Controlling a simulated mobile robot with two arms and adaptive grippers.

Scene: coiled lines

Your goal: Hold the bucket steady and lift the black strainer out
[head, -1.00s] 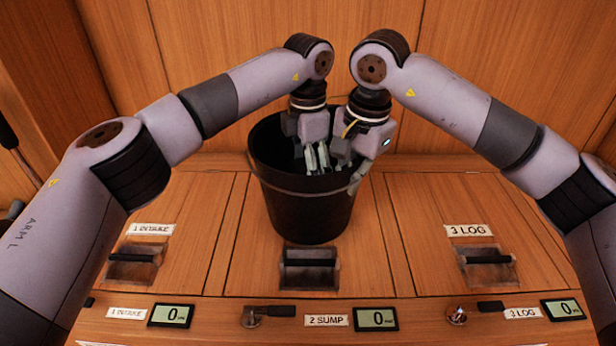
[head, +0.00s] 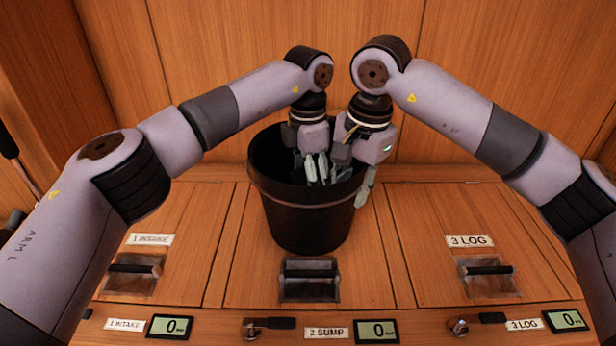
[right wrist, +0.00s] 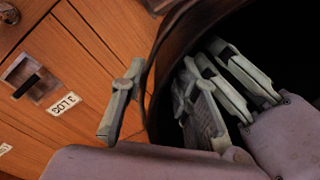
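The black bucket (head: 307,232) stands upright on the wooden counter, and its wall also shows in the right wrist view (right wrist: 152,68). I cannot make out the black strainer inside the dark bucket. My left gripper (head: 317,170) reaches down inside the bucket, its pale fingers close together; the right wrist view shows them too (right wrist: 240,85). Whether they hold something is unclear. My right gripper (head: 352,184) straddles the bucket's right rim. One finger is outside and one inside. In the right wrist view (right wrist: 160,110) a gap shows between the outer finger and the wall, so it is open.
Recessed latches lie left (head: 135,268), in front (head: 309,280) and right (head: 487,272) of the bucket. Small displays (head: 377,331) and levers line the front edge. A wooden wall (head: 220,50) stands behind. My wrists are close together above the bucket.

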